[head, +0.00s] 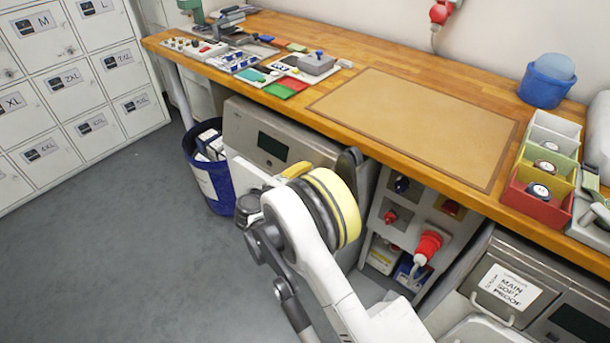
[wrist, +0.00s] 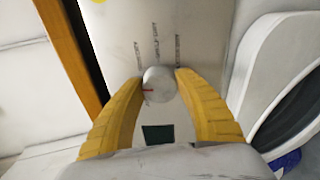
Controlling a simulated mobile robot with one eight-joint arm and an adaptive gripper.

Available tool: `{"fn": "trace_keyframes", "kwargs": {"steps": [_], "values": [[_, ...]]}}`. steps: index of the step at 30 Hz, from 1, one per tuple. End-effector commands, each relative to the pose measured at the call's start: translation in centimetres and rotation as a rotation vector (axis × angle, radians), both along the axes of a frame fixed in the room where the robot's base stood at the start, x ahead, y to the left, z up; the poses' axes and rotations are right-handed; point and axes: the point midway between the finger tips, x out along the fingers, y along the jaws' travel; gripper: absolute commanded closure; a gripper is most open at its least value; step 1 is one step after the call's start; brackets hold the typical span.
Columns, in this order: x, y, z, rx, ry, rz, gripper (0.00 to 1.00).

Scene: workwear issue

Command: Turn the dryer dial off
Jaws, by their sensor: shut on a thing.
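The dryer dial (wrist: 158,84) is a round, pale grey knob with a red mark pointing left in the wrist view. Small printed labels, too small to read, stand around it on the dryer's front panel (wrist: 112,18). My gripper (wrist: 160,82) has its two yellow fingers on either side of the dial, shut on it. In the head view the dryer (head: 245,118) is the grey machine under the left part of the bench. My arm covers the dial and the gripper's fingertips there.
A wooden bench (head: 330,90) runs above the dryer. A blue bin (head: 213,185) stands to its left. To the right are a socket panel with a red plug (head: 429,245) and another machine (head: 530,265). The grey floor (head: 110,230) at left is clear.

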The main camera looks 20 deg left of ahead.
Motion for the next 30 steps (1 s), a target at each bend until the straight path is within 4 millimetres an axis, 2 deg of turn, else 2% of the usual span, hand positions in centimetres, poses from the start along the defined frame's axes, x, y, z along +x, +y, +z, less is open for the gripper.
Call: {"fn": "trace_keyframes", "kwargs": {"steps": [9,23,24,25,26,30], "values": [[-0.03,-0.13,-0.1,-0.082,0.036,0.026,0.91],[-0.03,-0.16,-0.11,-0.092,0.041,0.028,0.91],[-0.03,-0.16,-0.11,-0.092,0.041,0.028,0.49],[-0.03,-0.16,-0.11,-0.092,0.041,0.028,0.39],[-0.03,-0.14,-0.1,-0.092,0.041,0.028,0.36],[-0.02,-0.1,-0.06,-0.092,0.04,0.03,0.36]]}}
